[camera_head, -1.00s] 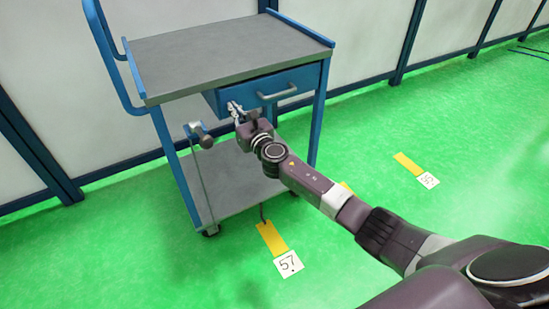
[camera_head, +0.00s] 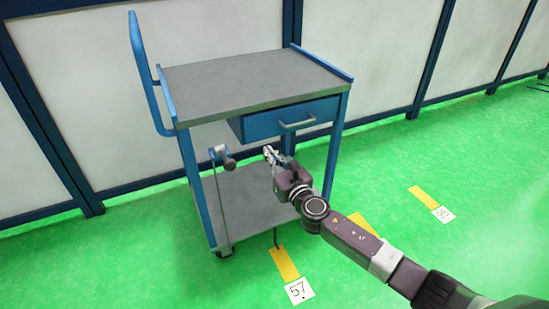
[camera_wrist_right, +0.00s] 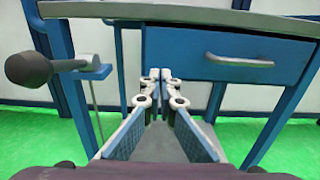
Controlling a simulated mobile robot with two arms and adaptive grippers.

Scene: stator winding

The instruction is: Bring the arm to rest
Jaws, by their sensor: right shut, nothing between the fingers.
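My right arm comes in from the lower right in the head view. Its gripper (camera_head: 268,152) is in front of the blue cart, below and a little left of the drawer handle, touching nothing that I can make out. In the right wrist view the fingers of the right gripper (camera_wrist_right: 160,76) meet at their tips with nothing between them. My left gripper is not in view.
The blue cart (camera_head: 250,82) has a grey top, a blue drawer (camera_head: 262,123) with a grey handle and a lower shelf (camera_head: 245,200). A dark knob on a crank (camera_head: 228,162) sticks out at its left side; the wrist view shows the knob (camera_wrist_right: 28,68) close by. Green floor lies open to the right.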

